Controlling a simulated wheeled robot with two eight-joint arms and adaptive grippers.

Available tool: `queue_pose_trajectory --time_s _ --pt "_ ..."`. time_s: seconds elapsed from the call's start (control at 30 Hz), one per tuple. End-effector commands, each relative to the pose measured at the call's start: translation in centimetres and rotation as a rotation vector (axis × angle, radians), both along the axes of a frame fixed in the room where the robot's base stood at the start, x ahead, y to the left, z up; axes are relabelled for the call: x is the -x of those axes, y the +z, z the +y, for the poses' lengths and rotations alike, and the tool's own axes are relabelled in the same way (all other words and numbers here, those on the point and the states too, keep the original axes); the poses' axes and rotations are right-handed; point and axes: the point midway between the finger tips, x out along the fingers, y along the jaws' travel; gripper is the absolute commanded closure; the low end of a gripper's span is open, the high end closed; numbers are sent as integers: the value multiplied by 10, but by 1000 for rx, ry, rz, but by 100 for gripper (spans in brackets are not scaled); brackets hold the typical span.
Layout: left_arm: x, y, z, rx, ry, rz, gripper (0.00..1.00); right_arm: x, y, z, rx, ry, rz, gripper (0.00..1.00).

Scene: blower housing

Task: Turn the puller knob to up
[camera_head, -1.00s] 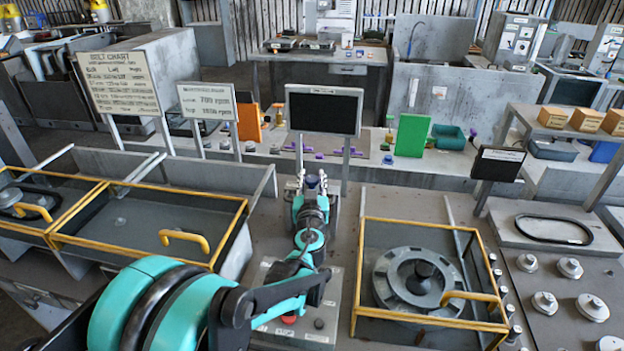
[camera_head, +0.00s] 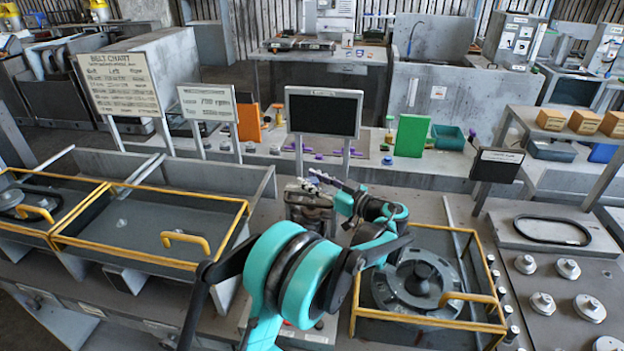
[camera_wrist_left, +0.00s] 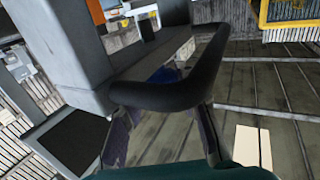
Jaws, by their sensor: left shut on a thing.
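My left gripper (camera_head: 322,182) is at the upper side of a small grey machine block (camera_head: 308,205), in front of the black screen (camera_head: 322,112). Its hand comes in from the right and points left. In the left wrist view, my gripper's two dark fingers (camera_wrist_left: 162,128) are shut on a thick black curved bar (camera_wrist_left: 175,92), which appears to be the puller knob. The bar lies beside a large grey block (camera_wrist_left: 65,45). In the head view the knob is hidden by the hand or too small to make out. My right gripper is not in view.
A yellow-railed bay (camera_head: 430,322) with a round grey housing cover (camera_head: 385,285) lies right of the block, close to my left arm. Another yellow-railed bay (camera_head: 205,262) is to the left. Signs and the screen stand behind.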

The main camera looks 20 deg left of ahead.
Motion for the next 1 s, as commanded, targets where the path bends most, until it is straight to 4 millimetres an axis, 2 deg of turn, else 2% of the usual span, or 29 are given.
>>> queue_pose_trajectory --time_s 0.2,0.5,1.0 --pt "-2 1 0 1 190 0 97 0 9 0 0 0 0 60" --pt "-1 1 0 1 381 0 97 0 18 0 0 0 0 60" --pt "0 0 1 1 479 0 97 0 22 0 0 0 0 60"
